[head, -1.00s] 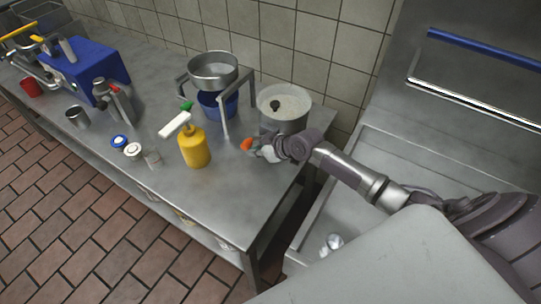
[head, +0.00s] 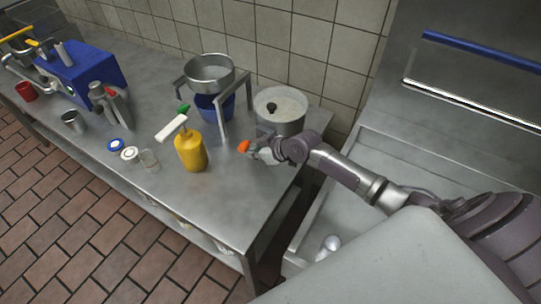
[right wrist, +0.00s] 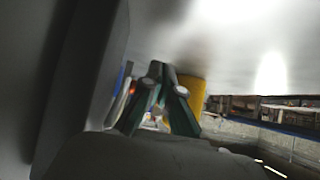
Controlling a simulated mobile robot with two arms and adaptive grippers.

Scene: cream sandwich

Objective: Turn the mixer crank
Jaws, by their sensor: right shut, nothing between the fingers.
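A steel pot (head: 280,123) with a pale top and a dark knob in its centre stands at the right end of the steel table; it seems to be the mixer. An orange knob (head: 243,147) shows in front of it, probably the crank's grip; how it joins the pot is hidden. My right gripper (head: 254,151) is beside the orange knob, in front of the pot. Its fingers (right wrist: 165,85) are shut and empty in the right wrist view. I cannot tell whether they touch the knob. My left gripper is not in view.
A yellow pump bottle (head: 190,150) stands left of the gripper. A steel bowl on a stand (head: 210,74) is behind, with a blue bowl (head: 214,107) beneath. A blue machine (head: 75,75) and small containers are farther left. The front right tabletop is clear.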

